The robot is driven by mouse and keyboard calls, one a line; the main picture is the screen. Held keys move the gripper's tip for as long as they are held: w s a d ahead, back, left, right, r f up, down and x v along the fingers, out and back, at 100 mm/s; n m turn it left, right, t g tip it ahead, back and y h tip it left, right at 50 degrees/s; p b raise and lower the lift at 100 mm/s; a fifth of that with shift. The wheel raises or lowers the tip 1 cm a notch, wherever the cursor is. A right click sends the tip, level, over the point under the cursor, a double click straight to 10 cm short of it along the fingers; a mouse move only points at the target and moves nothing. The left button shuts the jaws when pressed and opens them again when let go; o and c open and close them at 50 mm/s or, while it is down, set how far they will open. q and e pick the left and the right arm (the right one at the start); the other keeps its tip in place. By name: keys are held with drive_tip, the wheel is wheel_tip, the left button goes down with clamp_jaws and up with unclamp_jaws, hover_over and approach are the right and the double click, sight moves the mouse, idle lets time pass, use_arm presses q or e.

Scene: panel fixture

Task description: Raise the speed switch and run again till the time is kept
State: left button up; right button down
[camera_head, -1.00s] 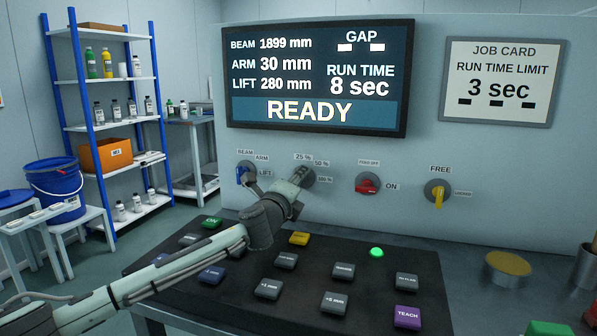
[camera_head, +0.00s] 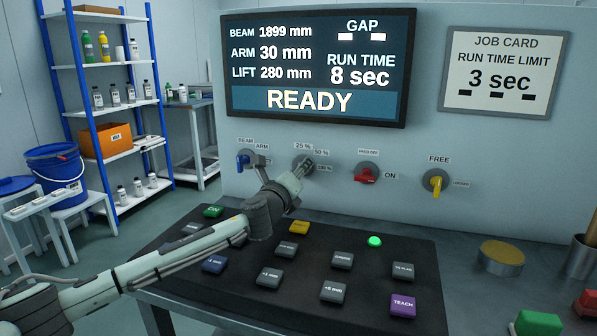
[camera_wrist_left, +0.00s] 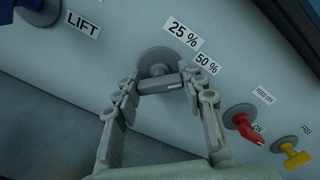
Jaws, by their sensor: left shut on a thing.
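The speed switch, a grey round knob marked 25 %, 50 % and 100 %, is on the panel in the head view (camera_head: 299,161) and at the middle of the left wrist view (camera_wrist_left: 156,62). My left gripper (camera_head: 306,165) is at it, with its two fingers (camera_wrist_left: 165,88) closed on either side of the switch's grey handle. The fingers partly hide the handle in the head view, so its exact setting is hard to tell. The display (camera_head: 318,70) reads READY and RUN TIME 8 sec. The job card (camera_head: 500,77) reads RUN TIME LIMIT 3 sec. My right gripper is not in view.
A blue selector (camera_head: 243,162) sits left of the speed switch, a red switch (camera_head: 367,174) and a yellow switch (camera_head: 436,184) to its right. Below is a dark key console (camera_head: 330,250) with several buttons, a green ON key (camera_head: 213,211) and a lit green lamp (camera_head: 375,241).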

use_arm(q)
drive_tip(key=o, duration=1.2)
drive_tip(key=shift+s, duration=0.1)
drive_tip(key=v, duration=1.2)
